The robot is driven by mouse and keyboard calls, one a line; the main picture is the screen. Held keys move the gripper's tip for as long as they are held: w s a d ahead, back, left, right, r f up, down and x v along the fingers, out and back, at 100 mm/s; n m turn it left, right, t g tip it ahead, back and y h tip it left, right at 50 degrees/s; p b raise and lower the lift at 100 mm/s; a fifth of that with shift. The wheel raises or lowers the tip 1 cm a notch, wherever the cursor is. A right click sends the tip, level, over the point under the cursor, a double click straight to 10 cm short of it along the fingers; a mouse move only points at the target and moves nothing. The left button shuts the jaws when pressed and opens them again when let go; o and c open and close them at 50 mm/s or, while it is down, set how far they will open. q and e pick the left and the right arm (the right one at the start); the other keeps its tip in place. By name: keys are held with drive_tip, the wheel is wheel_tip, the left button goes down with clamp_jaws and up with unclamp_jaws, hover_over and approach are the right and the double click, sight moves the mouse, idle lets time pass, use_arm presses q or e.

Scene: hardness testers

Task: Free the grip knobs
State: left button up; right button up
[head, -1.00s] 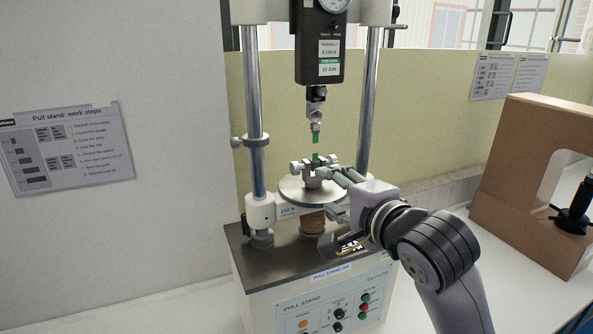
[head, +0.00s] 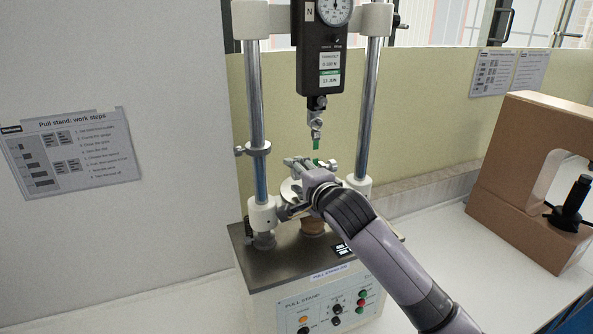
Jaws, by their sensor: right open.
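The upper grip (head: 316,122) hangs below the force gauge (head: 322,60), with a short green strip (head: 316,143) sticking down from it. The lower grip on the round plate (head: 288,190) is mostly hidden by my right gripper (head: 289,187). A bit of it (head: 332,164) shows just behind the gripper. My right gripper is open, at the lower grip, with its fingers pointing left, one higher and one lower. I cannot tell whether a finger touches a knob. The knobs themselves are not clearly visible. My left gripper is not in view.
Two steel columns (head: 257,120) flank the grips. The stand's control panel (head: 328,303) with buttons is below. A brown frame (head: 513,190) with a black clamp (head: 570,205) stands at the right. The white bench (head: 450,250) between is clear.

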drive_tip(key=shift+w+a+f, duration=0.1)
drive_tip(key=shift+w, duration=0.2)
